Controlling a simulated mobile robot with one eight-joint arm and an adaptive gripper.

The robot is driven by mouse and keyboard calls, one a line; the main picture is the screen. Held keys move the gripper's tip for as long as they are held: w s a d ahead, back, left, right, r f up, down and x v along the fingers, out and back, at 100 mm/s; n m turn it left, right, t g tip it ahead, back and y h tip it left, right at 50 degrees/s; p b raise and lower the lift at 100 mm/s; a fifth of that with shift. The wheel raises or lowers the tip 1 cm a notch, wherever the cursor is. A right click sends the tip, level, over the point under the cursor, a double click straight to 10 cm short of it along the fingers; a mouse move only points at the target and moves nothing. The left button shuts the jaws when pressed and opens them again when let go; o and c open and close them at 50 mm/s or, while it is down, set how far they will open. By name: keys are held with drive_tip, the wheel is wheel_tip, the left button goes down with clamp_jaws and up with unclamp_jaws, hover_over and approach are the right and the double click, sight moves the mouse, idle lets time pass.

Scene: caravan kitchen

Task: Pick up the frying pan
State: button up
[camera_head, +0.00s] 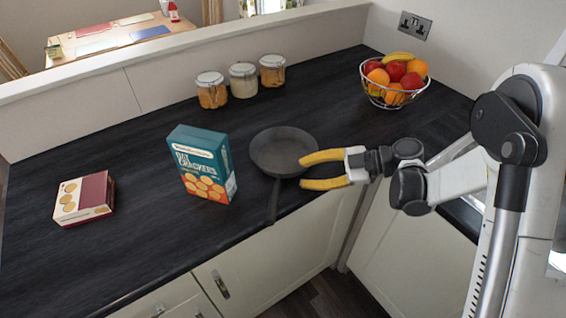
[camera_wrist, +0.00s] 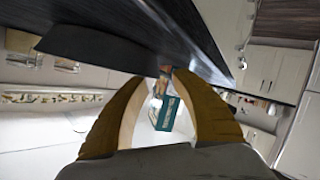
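The dark grey frying pan (camera_head: 284,150) lies on the black worktop near its front edge. Its handle (camera_head: 273,203) points toward the front edge. My gripper (camera_head: 302,173) has two yellow fingers and reaches in from the right, beside the pan's right side. The fingers are apart, with nothing seen held between them. In the head view the fingertips overlap or nearly meet the pan's right rim; I cannot tell whether they touch. In the wrist view the open fingers (camera_wrist: 158,78) frame a distant teal box.
A teal oat crackers box (camera_head: 203,165) stands left of the pan; it also shows in the wrist view (camera_wrist: 170,112). A smaller box (camera_head: 82,198) lies farther left. Glass jars (camera_head: 243,80) stand behind, and a wire fruit bowl (camera_head: 394,82) is at back right.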

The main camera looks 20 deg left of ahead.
sight(297, 173)
drive_tip(key=x, duration=0.1)
drive_tip(key=b+x, duration=0.1)
drive_tip(key=x, duration=0.1)
drive_tip(key=b+x, duration=0.1)
drive_tip(key=x, duration=0.1)
drive_tip(key=shift+w+a+f, duration=0.1)
drive_tip(key=shift+w, duration=0.2)
clamp_jaws()
